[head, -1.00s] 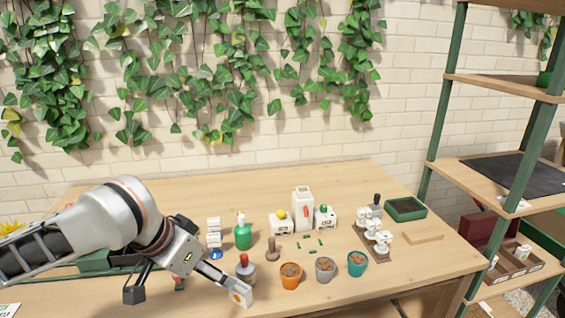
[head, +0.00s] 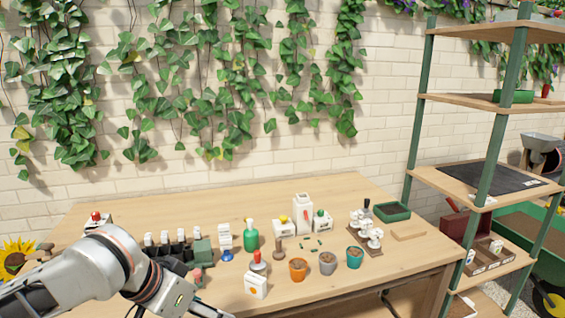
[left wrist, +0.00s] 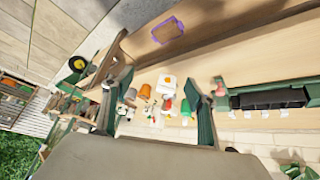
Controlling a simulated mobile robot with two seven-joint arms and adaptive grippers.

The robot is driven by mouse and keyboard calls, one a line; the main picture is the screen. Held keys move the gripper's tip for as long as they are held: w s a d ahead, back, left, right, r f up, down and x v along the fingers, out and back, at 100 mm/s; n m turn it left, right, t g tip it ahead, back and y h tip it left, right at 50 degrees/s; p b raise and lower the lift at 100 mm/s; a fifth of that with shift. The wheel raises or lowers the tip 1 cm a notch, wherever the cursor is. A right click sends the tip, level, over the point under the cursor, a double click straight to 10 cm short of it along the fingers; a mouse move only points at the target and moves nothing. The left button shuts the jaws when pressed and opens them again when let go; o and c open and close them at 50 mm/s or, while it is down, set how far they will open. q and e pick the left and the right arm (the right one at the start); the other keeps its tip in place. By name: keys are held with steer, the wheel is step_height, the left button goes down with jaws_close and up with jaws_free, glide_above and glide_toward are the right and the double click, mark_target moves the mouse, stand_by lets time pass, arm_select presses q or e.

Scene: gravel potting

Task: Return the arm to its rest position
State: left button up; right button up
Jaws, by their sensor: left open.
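My left arm comes in from the lower left of the head view, with its gripper (head: 207,309) at the bottom edge and partly cut off. In the left wrist view the two fingers (left wrist: 155,105) are spread wide, with nothing held between them. A white box with an orange spot (head: 256,285) stands upright on the table, to the right of the gripper and apart from it. The box also shows in the left wrist view (left wrist: 166,84), beyond the fingers. My right gripper is not in view.
Orange (head: 298,270), grey (head: 327,263) and teal (head: 355,257) pots stand right of the box. A shelf (head: 470,185) rises at the right.

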arm_select(q)
steer(key=d+f+n+t+h, duration=0.15)
steer(key=d+f, duration=0.25)
steer(key=f, duration=0.4)
steer(key=d+f+t+h, duration=0.2)
steer(key=d+f, duration=0.1)
steer(key=f, duration=0.4)
steer(key=s+a+f+t+y, duration=0.1)
steer(key=s+a+f+y, duration=0.1)
steer(key=s+a+f, duration=0.4)
steer(key=s+a+f+t+y, duration=0.1)
steer(key=s+a+f+y, duration=0.2)
steer(key=s+a+f, duration=0.3)
steer(key=s+f, duration=0.4)
steer(key=f, duration=0.2)
steer(key=shift+f, duration=0.35)
steer(key=shift+s, duration=0.1)
